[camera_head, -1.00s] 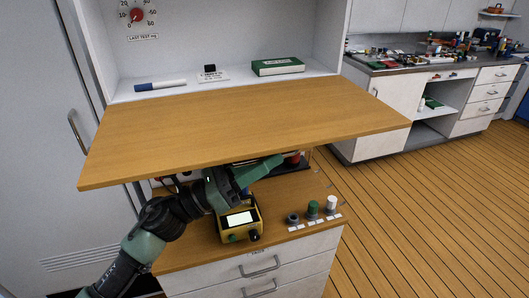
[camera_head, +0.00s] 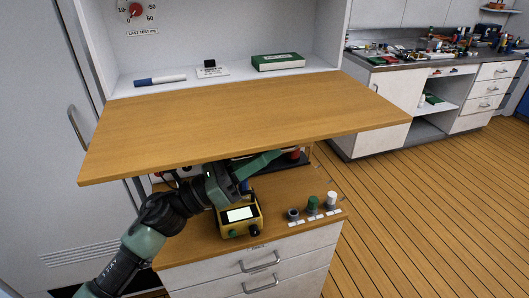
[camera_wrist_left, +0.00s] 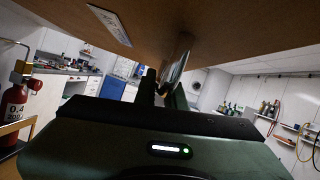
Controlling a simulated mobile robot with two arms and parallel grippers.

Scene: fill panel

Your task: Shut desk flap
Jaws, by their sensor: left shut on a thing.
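The desk flap (camera_head: 240,125) is a wide wooden board. It stands out roughly level from the white cabinet, above the lower desk top. My left arm reaches in under it, and my left gripper (camera_wrist_left: 164,82) is beneath the board. In the left wrist view the flap's underside (camera_wrist_left: 230,30) fills the top, and a metal handle (camera_wrist_left: 178,58) hangs from it between the fingers. The gripper is shut on this handle. In the head view the flap hides the handle and the fingertips. My right gripper is not in view.
On the lower desk top (camera_head: 190,245) stand a yellow meter (camera_head: 238,216) and several small knobs or bottles (camera_head: 313,204). A marker (camera_head: 160,81) and a green box (camera_head: 278,62) lie on the shelf behind the flap. The floor at right is clear.

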